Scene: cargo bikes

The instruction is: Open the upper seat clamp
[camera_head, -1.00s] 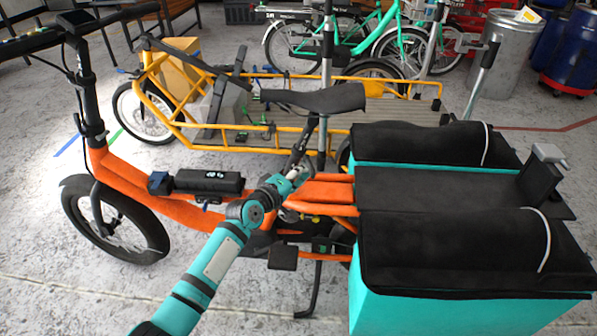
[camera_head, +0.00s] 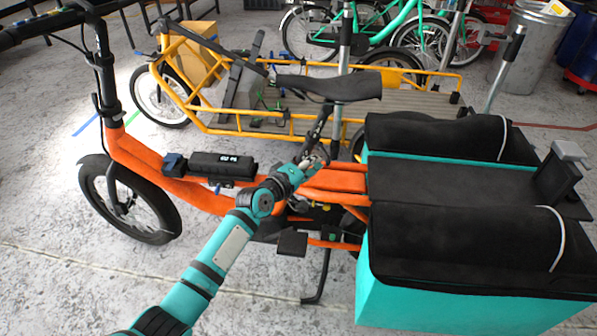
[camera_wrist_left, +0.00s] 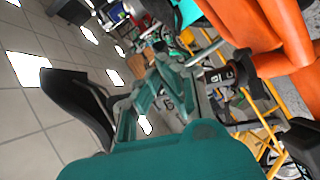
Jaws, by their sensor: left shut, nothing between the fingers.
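An orange cargo bike (camera_head: 338,180) stands across the head view with a black saddle (camera_head: 325,87) on its seat post. The saddle also shows at the left of the wrist view (camera_wrist_left: 72,100). My left gripper (camera_head: 318,155) is shut and empty, by the seat post below the saddle. In the wrist view its fingers (camera_wrist_left: 172,72) point toward a dark and silver clamp part (camera_wrist_left: 217,80) close to the orange frame. Whether the fingers touch it, and the lever's position, I cannot tell. My right gripper is not in view.
Black-topped turquoise cargo boxes (camera_head: 450,240) stand right of my left arm. A yellow cargo bike (camera_head: 240,132) is close behind the saddle. Green bikes (camera_head: 400,35) and a metal bin (camera_head: 525,45) are farther back. Grey floor lies free at the lower left.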

